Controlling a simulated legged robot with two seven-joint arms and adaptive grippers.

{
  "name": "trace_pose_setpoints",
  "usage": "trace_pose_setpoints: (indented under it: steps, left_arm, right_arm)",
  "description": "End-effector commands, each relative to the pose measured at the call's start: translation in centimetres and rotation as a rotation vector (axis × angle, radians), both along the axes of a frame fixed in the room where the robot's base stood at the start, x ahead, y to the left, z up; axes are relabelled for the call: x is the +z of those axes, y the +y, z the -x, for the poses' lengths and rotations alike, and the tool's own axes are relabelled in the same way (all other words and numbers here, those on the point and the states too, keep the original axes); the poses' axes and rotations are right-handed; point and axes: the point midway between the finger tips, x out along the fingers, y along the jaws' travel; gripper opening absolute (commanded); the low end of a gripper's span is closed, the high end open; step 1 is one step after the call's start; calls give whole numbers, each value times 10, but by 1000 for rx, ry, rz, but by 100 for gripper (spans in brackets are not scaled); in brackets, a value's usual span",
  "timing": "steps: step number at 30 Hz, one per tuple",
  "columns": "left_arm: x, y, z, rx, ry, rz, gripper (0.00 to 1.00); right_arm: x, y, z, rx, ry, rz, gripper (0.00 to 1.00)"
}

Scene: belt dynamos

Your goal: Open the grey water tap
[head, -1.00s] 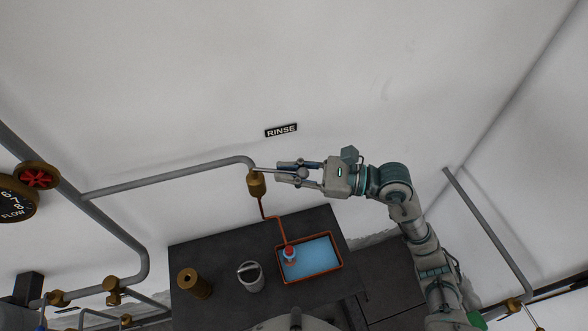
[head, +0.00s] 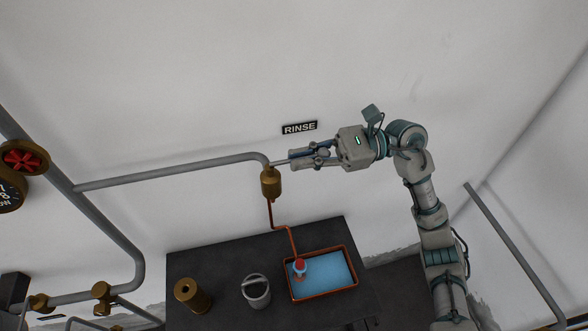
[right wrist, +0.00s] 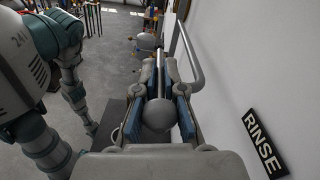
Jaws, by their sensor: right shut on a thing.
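The water tap is a brass valve body (head: 271,183) at the end of a grey wall pipe, with a thin grey lever on top pointing right. In the head view my right gripper (head: 292,158) reaches in from the right, shut on the lever. In the right wrist view the grey lever (right wrist: 159,75) with its round ball end (right wrist: 158,114) lies between the blue finger pads of my right gripper (right wrist: 160,82). The exact pad contact is small in the head view. My left gripper is not in view.
Below the tap, a copper spout leads to an orange-rimmed tray (head: 322,297) of blue water on a dark table (head: 225,262). A grey bucket (head: 256,291) and a brass cylinder (head: 193,296) stand left of it. The RINSE sign (head: 299,128) is on the wall above.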

Motion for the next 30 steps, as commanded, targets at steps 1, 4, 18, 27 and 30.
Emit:
trace_pose_setpoints:
  steps: [1, 4, 18, 27, 30]
  left_arm:
    - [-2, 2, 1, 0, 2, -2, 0]
    - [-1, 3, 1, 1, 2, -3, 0]
    - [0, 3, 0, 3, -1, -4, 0]
    - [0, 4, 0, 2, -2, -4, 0]
    - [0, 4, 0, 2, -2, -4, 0]
  right_arm:
    - [-4, -1, -2, 0, 4, 8, 0]
    - [-3, -1, -2, 1, 4, 9, 0]
    - [-1, -1, -1, 0, 2, 7, 34]
    - [-1, -20, -7, -4, 3, 6, 34]
    - [-2, -41, -14, -5, 4, 7, 34]
